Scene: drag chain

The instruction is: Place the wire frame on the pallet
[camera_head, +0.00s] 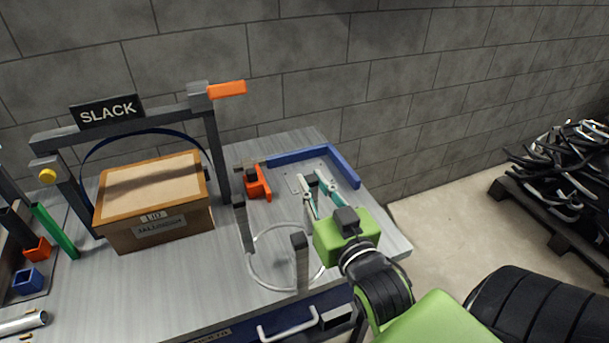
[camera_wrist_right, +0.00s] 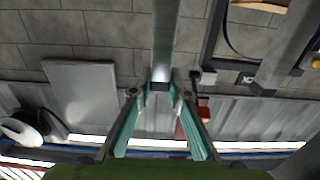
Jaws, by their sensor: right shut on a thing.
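My right gripper (camera_head: 318,192) is above the right side of the table. In the right wrist view its teal fingers (camera_wrist_right: 158,88) come together at the end of a grey bar (camera_wrist_right: 166,40). What this bar belongs to cannot be told. A black pallet (camera_head: 558,237) stands on the floor at the far right, piled with bent black and white wire-like pieces (camera_head: 565,170). A pale ring (camera_head: 256,276) lies on the table around two dark upright posts; whether it is the wire frame is unclear. My left gripper is out of view.
A brown box (camera_head: 160,236) stands under a dark gantry with a SLACK sign (camera_head: 107,109). An orange clamp (camera_head: 257,184) and a blue angled bar (camera_head: 343,165) sit behind my gripper. A block wall is behind the table. Floor between table and pallet is clear.

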